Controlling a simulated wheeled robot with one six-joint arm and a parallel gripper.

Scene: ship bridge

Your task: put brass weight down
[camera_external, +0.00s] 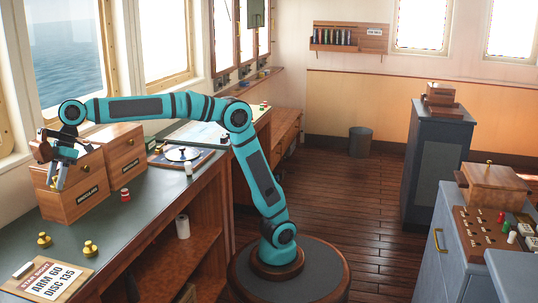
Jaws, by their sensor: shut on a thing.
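A clipboard card (48,279) lies at the counter's near left. A second wooden box (124,160) stands behind the front one. A red spool (125,195) and a round instrument (182,154) are farther right. The counter (150,225) is bare between the spool and its front edge.

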